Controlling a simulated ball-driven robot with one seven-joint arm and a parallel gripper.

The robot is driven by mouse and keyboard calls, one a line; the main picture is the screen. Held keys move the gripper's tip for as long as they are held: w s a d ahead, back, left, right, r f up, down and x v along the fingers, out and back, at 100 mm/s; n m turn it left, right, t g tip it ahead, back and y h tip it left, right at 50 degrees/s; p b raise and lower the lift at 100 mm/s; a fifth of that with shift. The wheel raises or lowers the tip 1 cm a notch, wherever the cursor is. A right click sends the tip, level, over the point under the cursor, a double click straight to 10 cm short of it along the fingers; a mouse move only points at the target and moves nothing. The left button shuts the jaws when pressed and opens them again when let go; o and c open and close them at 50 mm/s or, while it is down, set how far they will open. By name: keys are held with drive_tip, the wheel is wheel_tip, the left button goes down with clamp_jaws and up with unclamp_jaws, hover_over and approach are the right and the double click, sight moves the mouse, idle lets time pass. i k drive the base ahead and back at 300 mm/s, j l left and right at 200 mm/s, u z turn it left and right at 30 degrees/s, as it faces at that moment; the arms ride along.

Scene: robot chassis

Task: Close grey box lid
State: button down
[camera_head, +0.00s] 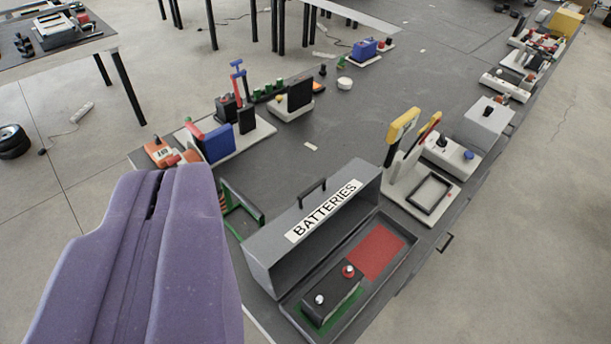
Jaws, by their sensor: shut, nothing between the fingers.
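The grey box (390,285) stands open near the front of the long dark table. Its lid (262,254) is raised on the left side of the box, with a black handle and a white BATTERIES label. Inside lie a black battery (330,303) with two knobs, on a green patch, and a red patch (375,250) that is bare. My gripper (165,185), purple, fills the lower left of the view. It is shut and empty, to the left of the lid and apart from it in the picture.
A green frame (240,208) stands just left of the lid. A white-based stand with blue panels (218,143) is behind my gripper. A white holder with yellow and red tools (402,150) stands right of the box. The table middle (330,130) is mostly clear.

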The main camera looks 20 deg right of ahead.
sight(280, 253)
drive_tip(key=i+j+z, duration=0.15)
drive_tip(key=j, duration=0.2)
drive_tip(key=i+j+z, duration=0.15)
drive_tip(key=j, duration=0.25)
drive_tip(key=i+j+z, duration=0.1)
drive_tip(key=j, duration=0.3)
drive_tip(key=i+j+z, duration=0.15)
drive_tip(key=j, duration=0.25)
drive_tip(key=i+j+z, duration=0.1)
drive_tip(key=i, duration=0.35)
drive_tip(key=i+j+z, duration=0.15)
drive_tip(key=i, duration=0.3)
drive_tip(key=i+j+z, duration=0.1)
drive_tip(key=i+j, duration=0.25)
drive_tip(key=i, duration=0.1)
